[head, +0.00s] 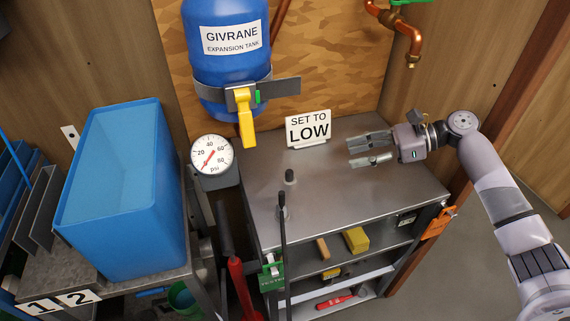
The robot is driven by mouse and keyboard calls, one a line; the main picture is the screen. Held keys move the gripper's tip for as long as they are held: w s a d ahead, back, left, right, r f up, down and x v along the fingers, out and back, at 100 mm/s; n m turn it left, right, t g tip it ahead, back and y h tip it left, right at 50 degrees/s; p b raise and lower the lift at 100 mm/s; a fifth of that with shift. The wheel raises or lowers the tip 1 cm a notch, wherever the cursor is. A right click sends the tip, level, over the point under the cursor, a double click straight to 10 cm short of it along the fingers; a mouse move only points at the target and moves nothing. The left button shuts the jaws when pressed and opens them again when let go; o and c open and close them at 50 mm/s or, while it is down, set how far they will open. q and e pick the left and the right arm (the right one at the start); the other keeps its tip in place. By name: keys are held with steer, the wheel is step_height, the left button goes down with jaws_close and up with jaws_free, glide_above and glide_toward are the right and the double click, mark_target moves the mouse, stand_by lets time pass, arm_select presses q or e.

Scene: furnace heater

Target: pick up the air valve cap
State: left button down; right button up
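A small dark cylindrical piece that looks like the air valve cap (290,176) stands on the grey metal top of the shelf unit (345,205), left of its middle. My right gripper (368,150) reaches in from the right above the back right part of this top. Its fingers point left and are apart, with nothing between them. The gripper is to the right of the small dark piece and clear of it. My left gripper is not in view.
A "SET TO LOW" sign (308,129) stands at the top's back edge. A blue expansion tank (230,75) with a yellow lever (246,120) hangs behind. A pressure gauge (211,156) and blue bin (130,190) are left. A thin dark upright rod (283,240) rises in front.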

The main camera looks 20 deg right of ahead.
steer(key=b, duration=0.1)
glide_toward(290, 171)
steer(key=x, duration=0.3)
steer(key=shift+a+r, duration=0.15)
steer(key=shift+a, duration=0.1)
steer(key=shift+b+x, duration=0.45)
steer(key=shift+x, duration=2.45)
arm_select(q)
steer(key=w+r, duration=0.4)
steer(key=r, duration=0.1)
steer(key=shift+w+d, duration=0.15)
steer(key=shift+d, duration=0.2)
arm_select(e)
steer(key=shift+d, duration=0.15)
steer(key=shift+c, duration=0.2)
steer(key=c, duration=0.8)
